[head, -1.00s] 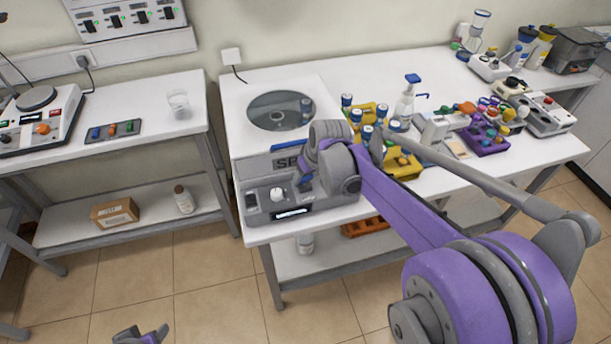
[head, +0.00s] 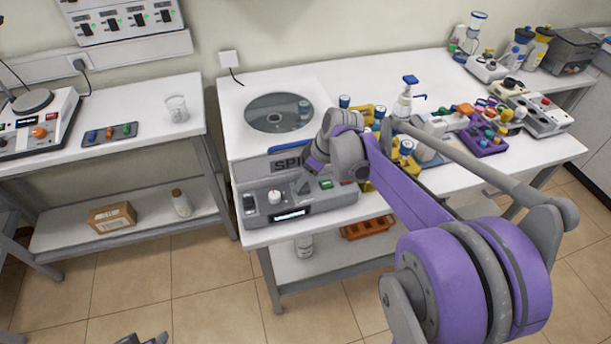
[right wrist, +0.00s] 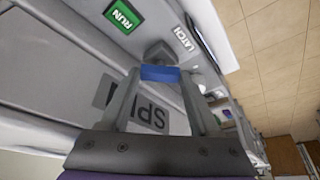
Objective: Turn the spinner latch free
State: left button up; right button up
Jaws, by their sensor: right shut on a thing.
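The spinner (head: 243,138) is a white box with a round dark lid window on top and a grey front panel (head: 330,199) at the near table edge. In the right wrist view, the latch (right wrist: 160,73) shows as a blue tab below a grey mount beside the LATCH label (right wrist: 183,38). My right gripper (head: 303,186) reaches down to the panel, right of the pale knob (head: 274,197). In the right wrist view its two fingers are shut on the blue tab. My left gripper (head: 143,340) only peeks in at the bottom edge; its jaws cannot be made out.
A green RUN button (right wrist: 124,16) sits near the latch. Yellow racks (head: 405,163) with blue-capped vials, a pump bottle (head: 407,100) and a purple rack (head: 486,137) stand to the right. A side table (head: 150,95) stands left across a gap.

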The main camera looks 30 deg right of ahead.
jog(key=o, duration=1.4)
jog(key=shift+c, duration=0.2)
jog(key=v, duration=1.1)
jog(key=shift+w, duration=0.1)
